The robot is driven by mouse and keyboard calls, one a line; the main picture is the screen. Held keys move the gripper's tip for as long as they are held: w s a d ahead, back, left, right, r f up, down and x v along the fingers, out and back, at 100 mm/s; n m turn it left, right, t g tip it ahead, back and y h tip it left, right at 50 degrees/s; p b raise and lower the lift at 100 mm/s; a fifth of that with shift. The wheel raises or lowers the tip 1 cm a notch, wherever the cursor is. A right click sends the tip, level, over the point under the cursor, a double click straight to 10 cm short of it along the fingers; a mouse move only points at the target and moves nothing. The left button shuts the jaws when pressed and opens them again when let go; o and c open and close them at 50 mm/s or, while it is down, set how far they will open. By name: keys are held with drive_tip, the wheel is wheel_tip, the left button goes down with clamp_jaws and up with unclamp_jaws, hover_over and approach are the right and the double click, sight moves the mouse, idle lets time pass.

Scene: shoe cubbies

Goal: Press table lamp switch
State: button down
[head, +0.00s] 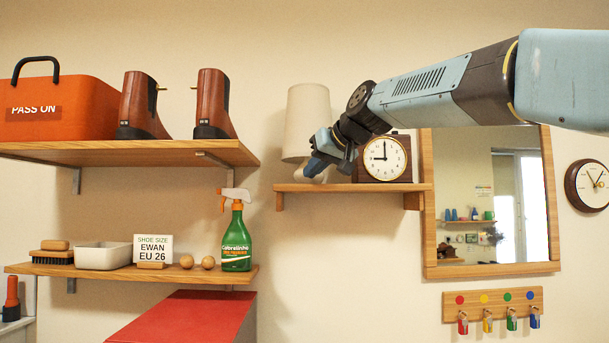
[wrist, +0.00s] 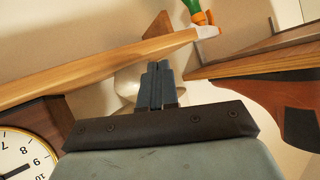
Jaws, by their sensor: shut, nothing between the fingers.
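The table lamp (head: 307,112) has a tall cream shade and stands at the left end of the small wooden shelf (head: 350,187). My gripper (head: 317,166) is in front of the lamp's lower part, its fingers pointing left and down. It hides most of the lamp's base, and I cannot make out the switch. In the wrist view my gripper (wrist: 156,68) shows with its two fingers together and nothing between them. A pale rounded part of the lamp (wrist: 126,85) shows behind the fingers. I cannot tell whether the fingertips touch the lamp.
A square wooden clock (head: 384,158) stands right of the lamp, close to my wrist. A framed mirror (head: 430,205) hangs further right. Left are shelves with brown boots (head: 212,105), an orange box (head: 60,110) and a green spray bottle (head: 236,240). The wall below the lamp shelf is clear.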

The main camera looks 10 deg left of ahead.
drive_tip(key=shift+s+d, duration=0.25)
drive_tip(key=shift+s, duration=0.85)
drive_tip(key=shift+s+d, duration=0.25)
drive_tip(key=shift+s, duration=0.85)
